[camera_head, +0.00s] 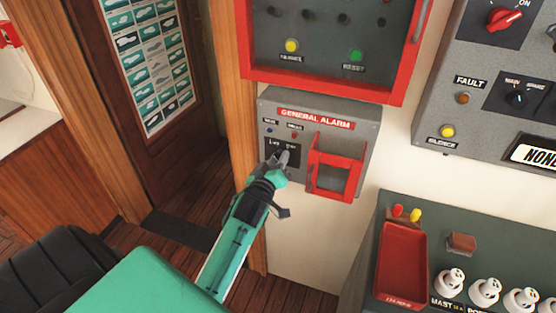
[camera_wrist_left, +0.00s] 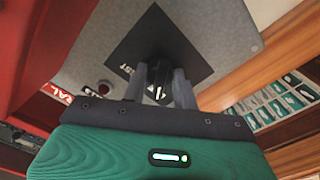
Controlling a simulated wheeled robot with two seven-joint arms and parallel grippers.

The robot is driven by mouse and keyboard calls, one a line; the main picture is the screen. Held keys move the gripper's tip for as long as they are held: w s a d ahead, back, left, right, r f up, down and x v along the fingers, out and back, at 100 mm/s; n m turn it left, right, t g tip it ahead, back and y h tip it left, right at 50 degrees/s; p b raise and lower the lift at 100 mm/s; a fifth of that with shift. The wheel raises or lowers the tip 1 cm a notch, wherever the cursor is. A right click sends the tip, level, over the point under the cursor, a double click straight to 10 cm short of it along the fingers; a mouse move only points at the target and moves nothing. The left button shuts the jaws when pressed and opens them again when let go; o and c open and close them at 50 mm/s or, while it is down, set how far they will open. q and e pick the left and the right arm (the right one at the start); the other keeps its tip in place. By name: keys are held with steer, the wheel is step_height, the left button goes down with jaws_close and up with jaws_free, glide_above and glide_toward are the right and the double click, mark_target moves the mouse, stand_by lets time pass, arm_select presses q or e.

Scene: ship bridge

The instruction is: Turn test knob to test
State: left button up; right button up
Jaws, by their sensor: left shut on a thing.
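The grey general alarm box (camera_head: 270,117) is on the wall, with a red label across its top. A black plate (camera_head: 269,151) with white lettering sits at its lower left and shows in the left wrist view (camera_wrist_left: 165,38). The black test knob (camera_wrist_left: 158,92) is on that plate; in the head view it is hidden by my gripper. My left gripper (camera_head: 284,157) reaches up to the plate, and its fingers (camera_wrist_left: 160,88) are shut on the knob, one on each side. Which way the knob points is hard to tell. My right gripper is in neither view.
A red guard frame (camera_head: 336,188) stands out from the box just right of my left gripper. A red-framed panel (camera_head: 320,83) hangs above. A console with a red tray (camera_head: 402,262) and white knobs is at lower right. A wooden door (camera_head: 190,130) is on the left.

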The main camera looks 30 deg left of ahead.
arm_select(q)
steer(key=shift+m, duration=0.4)
steer(key=shift+r+m+p, duration=0.1)
steer(key=shift+m+p, duration=0.55)
steer(key=shift+m, duration=0.35)
steer(key=m+p, duration=0.1)
steer(key=m, duration=0.3)
steer(key=m+p, duration=0.1)
steer(key=m, duration=0.5)
steer(key=shift+m+p, duration=0.3)
steer(key=shift+m, duration=0.2)
